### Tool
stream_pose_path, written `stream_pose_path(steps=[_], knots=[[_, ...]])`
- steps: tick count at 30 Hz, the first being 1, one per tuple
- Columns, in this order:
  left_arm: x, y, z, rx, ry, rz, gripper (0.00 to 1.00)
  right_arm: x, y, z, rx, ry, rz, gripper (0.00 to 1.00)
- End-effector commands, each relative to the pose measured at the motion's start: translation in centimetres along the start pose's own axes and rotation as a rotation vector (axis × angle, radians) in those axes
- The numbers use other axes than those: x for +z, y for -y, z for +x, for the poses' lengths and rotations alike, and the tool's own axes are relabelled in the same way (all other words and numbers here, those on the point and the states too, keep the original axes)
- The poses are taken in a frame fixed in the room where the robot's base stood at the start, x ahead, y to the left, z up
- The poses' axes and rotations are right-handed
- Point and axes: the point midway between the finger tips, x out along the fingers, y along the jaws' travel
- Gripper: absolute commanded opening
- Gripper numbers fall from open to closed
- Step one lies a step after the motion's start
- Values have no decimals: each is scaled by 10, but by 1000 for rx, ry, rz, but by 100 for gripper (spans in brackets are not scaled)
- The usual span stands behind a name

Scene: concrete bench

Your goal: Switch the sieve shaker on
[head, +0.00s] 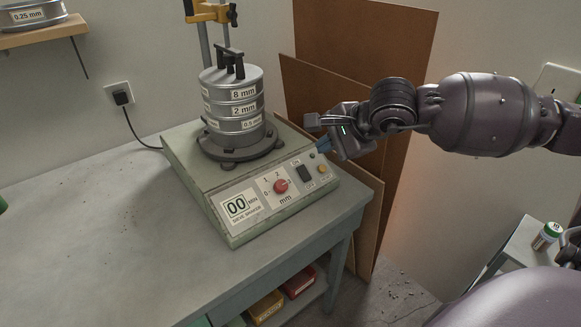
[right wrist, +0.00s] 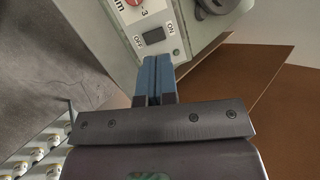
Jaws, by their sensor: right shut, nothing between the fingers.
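The sieve shaker (head: 195,165) stands on the bench with a stack of sieves (head: 232,105) clamped on it. The switch also shows in the right wrist view (right wrist: 154,36); I cannot tell which side is pressed. My right gripper (head: 324,147) is shut and empty, its blue fingertips (right wrist: 157,72) close to the panel beside the switch; contact is unclear. My left gripper is out of view.
A cable runs from the shaker to a wall socket (head: 119,94). Brown boards (head: 365,40) lean on the wall behind my right gripper. Red and yellow bins (head: 267,306) sit under the bench. The bench top (head: 110,220) left of the shaker is clear.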

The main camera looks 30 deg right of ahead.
Motion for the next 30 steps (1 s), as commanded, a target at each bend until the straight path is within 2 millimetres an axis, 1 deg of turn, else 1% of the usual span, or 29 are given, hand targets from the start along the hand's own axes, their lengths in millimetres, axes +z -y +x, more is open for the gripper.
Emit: stream_pose_path(steps=[3,6,10,20,23,26,30], knots=[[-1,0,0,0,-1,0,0,-16,0,-1,-2,-105,-105,0],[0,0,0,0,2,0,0,-23,-1,-2,14,-148,-150,0],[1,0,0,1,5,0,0,-25,-2,-2,24,-155,-175,0],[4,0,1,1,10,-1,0,-24,-3,-1,24,-152,-174,0],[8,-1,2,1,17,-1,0,-26,-3,6,26,-151,-173,0],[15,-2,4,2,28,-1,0,-28,-4,18,27,-151,-171,0],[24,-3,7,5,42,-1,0,-31,-6,42,30,-149,-170,0]])
